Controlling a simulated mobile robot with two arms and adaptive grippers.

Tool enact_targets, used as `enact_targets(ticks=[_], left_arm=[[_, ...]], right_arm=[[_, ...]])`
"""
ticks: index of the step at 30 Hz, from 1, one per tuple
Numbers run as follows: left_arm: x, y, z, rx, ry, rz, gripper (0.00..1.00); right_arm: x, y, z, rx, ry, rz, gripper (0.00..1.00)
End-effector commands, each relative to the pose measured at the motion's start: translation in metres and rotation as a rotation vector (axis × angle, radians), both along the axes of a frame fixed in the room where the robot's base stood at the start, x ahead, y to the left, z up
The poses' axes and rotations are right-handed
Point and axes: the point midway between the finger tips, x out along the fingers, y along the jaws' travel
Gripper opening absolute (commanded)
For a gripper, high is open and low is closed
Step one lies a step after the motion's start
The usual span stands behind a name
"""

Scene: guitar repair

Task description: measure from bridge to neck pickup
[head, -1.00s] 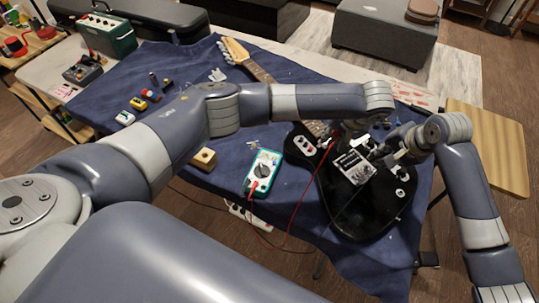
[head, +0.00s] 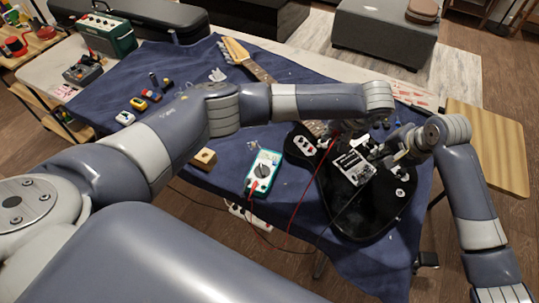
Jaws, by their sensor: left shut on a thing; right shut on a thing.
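The black electric guitar (head: 378,214) lies on the blue cloth, its body at the right and its neck (head: 258,72) running to the upper left. A metal plate with pickup parts (head: 353,168) sits on the body. The teal multimeter (head: 263,172) lies left of the body. Its red lead (head: 300,195) runs up to my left gripper (head: 336,139), which is shut on what appears to be the red probe, over the neck end of the body. My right gripper (head: 378,154) is shut on what appears to be the black probe, close above the metal plate. The probe tips and any contact are too small to tell.
My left arm crosses above the cloth (head: 205,75) and hides part of the guitar neck. A small wooden block (head: 203,159) and a yellow item (head: 140,104) lie to the left. A green amplifier (head: 106,36) stands at the back left. A wooden stool (head: 490,150) is at the right.

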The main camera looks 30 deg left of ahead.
Motion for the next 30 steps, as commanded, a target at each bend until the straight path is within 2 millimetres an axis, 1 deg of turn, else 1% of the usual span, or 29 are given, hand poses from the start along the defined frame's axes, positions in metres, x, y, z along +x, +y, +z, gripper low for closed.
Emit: enact_targets(ticks=[20,30], left_arm=[[0.0001,0.0,0.0001,0.0,0.0,0.0,0.0],[0.0,-0.0001,0.0001,0.0,0.0,0.0,0.0]], right_arm=[[-0.0001,0.0002,-0.0086,0.0,0.0,-0.001,0.0],[-0.0003,0.0003,-0.0094,0.001,0.001,0.0,0.0]])
